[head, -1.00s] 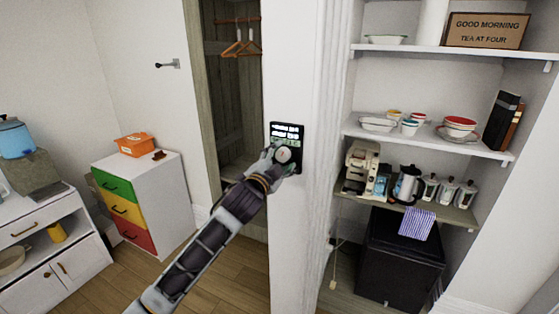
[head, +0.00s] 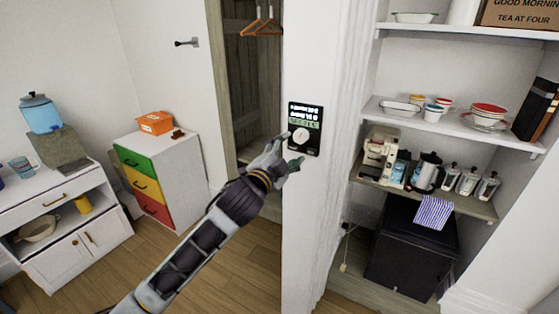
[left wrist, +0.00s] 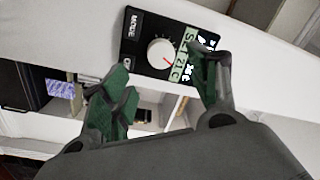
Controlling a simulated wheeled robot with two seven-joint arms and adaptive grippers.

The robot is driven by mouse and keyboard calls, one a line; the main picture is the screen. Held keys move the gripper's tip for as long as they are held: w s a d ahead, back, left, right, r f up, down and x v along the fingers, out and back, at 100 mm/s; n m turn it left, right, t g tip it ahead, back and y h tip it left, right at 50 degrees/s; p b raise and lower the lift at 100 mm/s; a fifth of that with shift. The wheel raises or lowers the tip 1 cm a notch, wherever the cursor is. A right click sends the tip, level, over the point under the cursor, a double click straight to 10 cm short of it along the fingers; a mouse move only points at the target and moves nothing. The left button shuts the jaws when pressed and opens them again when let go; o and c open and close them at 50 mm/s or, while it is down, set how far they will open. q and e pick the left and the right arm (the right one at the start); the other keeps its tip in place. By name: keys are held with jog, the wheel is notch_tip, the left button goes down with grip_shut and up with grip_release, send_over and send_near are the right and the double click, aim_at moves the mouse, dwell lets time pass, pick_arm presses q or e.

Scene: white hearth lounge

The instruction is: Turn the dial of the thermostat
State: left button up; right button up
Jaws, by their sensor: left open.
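The thermostat (head: 305,129) is a black panel on the white wall pillar, with a greenish display and white text above a round pale dial (head: 300,135). In the left wrist view the dial (left wrist: 161,52) shows whole, with a red pointer line, and the thermostat (left wrist: 130,45) appears turned on its side. My left gripper (head: 288,152) is open just below and left of the dial, apart from it. In the left wrist view its green-padded fingers (left wrist: 160,88) are spread, with nothing between them and the dial beyond their tips. My right gripper is not in view.
Right of the pillar, shelves (head: 460,131) hold bowls, a coffee machine (head: 380,149) and a kettle (head: 427,171) above a black box (head: 411,250). At left stand a drawer unit (head: 180,160) and a white cabinet (head: 85,240). Wooden floor (head: 230,262) is clear between.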

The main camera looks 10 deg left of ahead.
pick_arm(q)
jog(key=shift+v, duration=2.35)
